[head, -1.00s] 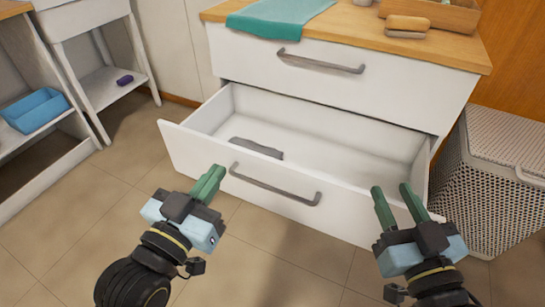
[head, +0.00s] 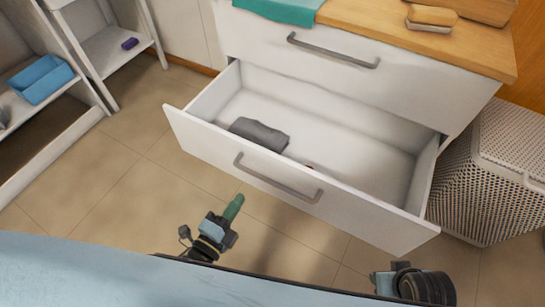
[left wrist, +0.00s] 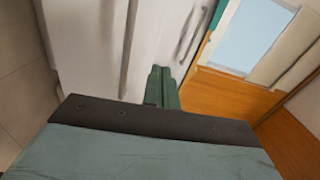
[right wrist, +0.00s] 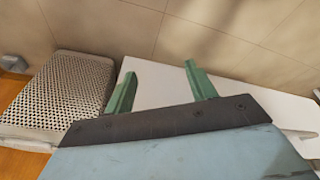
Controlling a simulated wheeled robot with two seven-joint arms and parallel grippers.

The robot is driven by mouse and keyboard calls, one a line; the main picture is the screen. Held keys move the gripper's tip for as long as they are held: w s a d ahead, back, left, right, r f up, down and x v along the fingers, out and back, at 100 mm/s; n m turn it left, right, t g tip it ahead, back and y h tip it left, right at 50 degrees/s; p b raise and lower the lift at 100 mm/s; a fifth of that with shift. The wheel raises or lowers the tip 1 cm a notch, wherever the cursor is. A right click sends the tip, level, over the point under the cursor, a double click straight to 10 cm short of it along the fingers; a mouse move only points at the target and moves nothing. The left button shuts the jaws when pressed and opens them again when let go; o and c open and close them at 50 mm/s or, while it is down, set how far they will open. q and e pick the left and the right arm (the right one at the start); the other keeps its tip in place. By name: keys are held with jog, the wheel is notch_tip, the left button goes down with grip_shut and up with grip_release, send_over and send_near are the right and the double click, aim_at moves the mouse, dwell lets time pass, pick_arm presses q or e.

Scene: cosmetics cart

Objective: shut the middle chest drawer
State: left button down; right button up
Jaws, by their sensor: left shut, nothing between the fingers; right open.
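The middle chest drawer (head: 372,218) is open, pulled well out below the closed top drawer. Its grey bar handle (head: 276,181) is on the front panel. A dark grey item (head: 258,135) lies inside at the left, with a tiny red spot near the front wall. My left gripper (head: 237,204) is shut and empty, in front of the drawer and just below its front edge in the picture; its fingers also show together in the left wrist view (left wrist: 162,86). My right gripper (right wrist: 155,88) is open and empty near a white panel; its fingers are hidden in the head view.
The wooden chest top (head: 370,22) carries a teal cloth (head: 280,9) and a brush (head: 432,17). A perforated white hamper (head: 490,180) stands close to the drawer's right. A shelf with a blue bin (head: 40,80) is at left. Floor is clear in front.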

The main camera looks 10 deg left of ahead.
pick_arm(q)
jog(key=b, duration=0.4)
send_near(269, 156)
jog(key=shift+m, duration=0.3)
jog(key=x, duration=0.5)
jog(key=shift+w+d, duration=0.2)
jog(key=shift+w, duration=0.15)
jog(key=shift+w+d, duration=0.2)
jog(key=shift+w, duration=0.3)
pick_arm(e)
jog(key=a+r+t, duration=0.1)
jog(key=a+r, duration=0.2)
jog(key=r, duration=0.6)
jog(key=shift+s+r+y, duration=0.3)
jog(key=shift+r+y, duration=0.1)
